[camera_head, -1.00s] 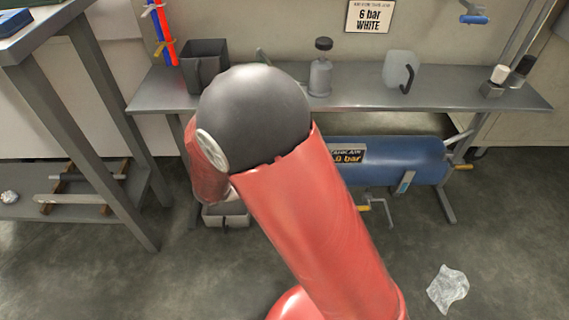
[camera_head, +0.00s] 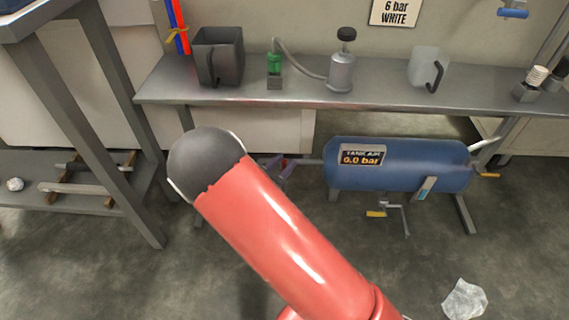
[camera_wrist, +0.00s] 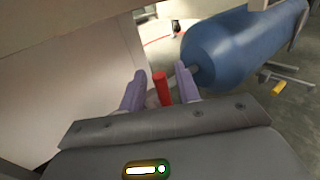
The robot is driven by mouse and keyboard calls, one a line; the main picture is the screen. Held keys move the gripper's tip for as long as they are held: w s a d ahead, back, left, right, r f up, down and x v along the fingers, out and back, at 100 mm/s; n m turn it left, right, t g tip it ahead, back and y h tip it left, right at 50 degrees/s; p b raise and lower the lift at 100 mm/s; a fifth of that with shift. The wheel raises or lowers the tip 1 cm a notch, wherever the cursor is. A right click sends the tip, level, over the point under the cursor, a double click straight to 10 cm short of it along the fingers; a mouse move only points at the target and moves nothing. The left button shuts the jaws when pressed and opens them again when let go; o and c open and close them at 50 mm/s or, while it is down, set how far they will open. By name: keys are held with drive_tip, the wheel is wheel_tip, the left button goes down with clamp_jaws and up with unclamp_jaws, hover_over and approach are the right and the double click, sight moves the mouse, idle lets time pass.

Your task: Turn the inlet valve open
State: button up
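A red handle (camera_wrist: 161,90) stands upright between the two purple fingertips of my gripper (camera_wrist: 161,86) in the wrist view. It appears to be the inlet valve's handle, by the pipe at the tank's left end. The fingers are open, with a gap on each side of the handle. The tank also shows in the wrist view (camera_wrist: 235,45).
A grey bench (camera_head: 310,98) above the tank carries a dark jug (camera_head: 218,57), a green fitting (camera_head: 274,66) with a hose, a metal bottle (camera_head: 342,70) and a translucent jug (camera_head: 427,66). Yellow-handled valves sit below (camera_head: 376,213) and right (camera_head: 488,175) of the tank. Crumpled plastic (camera_head: 464,300) lies on the floor.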

drive_tip(key=shift+w+d, duration=0.2)
drive_tip(key=shift+w, duration=0.1)
clamp_jaws()
drive_tip(key=shift+a, duration=0.1)
drive_tip(key=a+f+n+t+y+p, duration=0.1)
drive_tip(key=a+f+n+t+y, duration=0.2)
drive_tip(key=n, duration=0.9)
drive_tip(key=a+f+n+t+y+p, duration=0.1)
drive_tip(key=a+f+n+t+y, duration=0.2)
drive_tip(key=n, duration=1)
drive_tip(key=shift+f+t+y+p, duration=0.2)
drive_tip(key=shift+t+y+p, duration=0.1)
drive_tip(key=shift+t+y, duration=1.7)
